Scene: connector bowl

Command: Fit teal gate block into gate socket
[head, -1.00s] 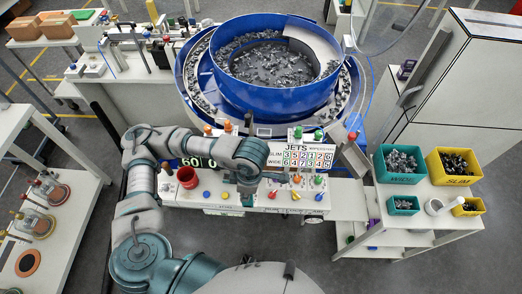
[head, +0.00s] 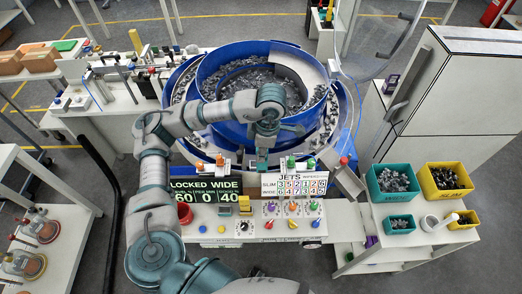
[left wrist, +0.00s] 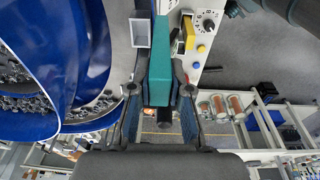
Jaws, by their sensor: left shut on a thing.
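The teal gate block (left wrist: 160,65) is held upright between the two fingers of my left gripper (left wrist: 160,115) in the left wrist view. In the head view my left gripper (head: 263,147) points down at the front rim of the blue bowl (head: 235,128); the block is hard to make out there. A white-framed rectangular opening (left wrist: 141,32), which looks like the gate socket, is just left of the block's far end in the left wrist view. The block appears apart from it. My right gripper is not in view.
A display (head: 206,192) reads LOCKED WIDE, 60 0 40. A JETS panel (head: 294,184) stands to its right, above several coloured knobs. Teal (head: 394,192) and yellow bins stand on the right cart.

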